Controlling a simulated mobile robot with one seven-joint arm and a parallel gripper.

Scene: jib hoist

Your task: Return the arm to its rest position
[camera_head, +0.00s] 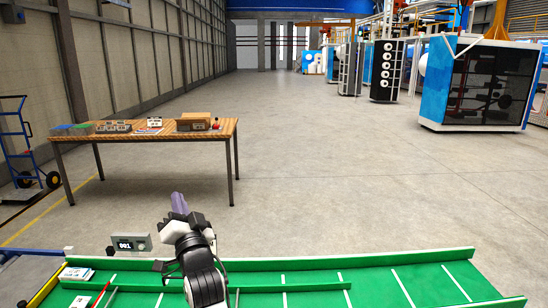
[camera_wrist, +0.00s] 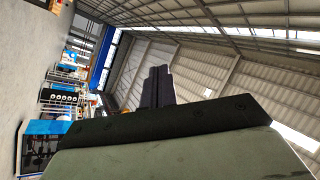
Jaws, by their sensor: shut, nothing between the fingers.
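My arm rises over the green conveyor-like surface (camera_head: 370,285) at the bottom of the head view. It ends in my gripper (camera_head: 179,202), whose purple-grey fingers point up and away, clear of the surface. In the wrist view, my gripper (camera_wrist: 157,82) shows as dark fingers lying together, shut with nothing between them. The wrist view is turned sideways and looks out at the hall and its roof. The lower arm is partly cut off by the bottom edge of the head view.
A wooden table (camera_head: 75,139) with boxes and small items stands ahead on the left. A small display (camera_head: 131,243) sits at the green surface's far edge. A blue hand truck (camera_head: 22,150) is far left. A blue machine (camera_head: 478,85) stands right. The middle floor is clear.

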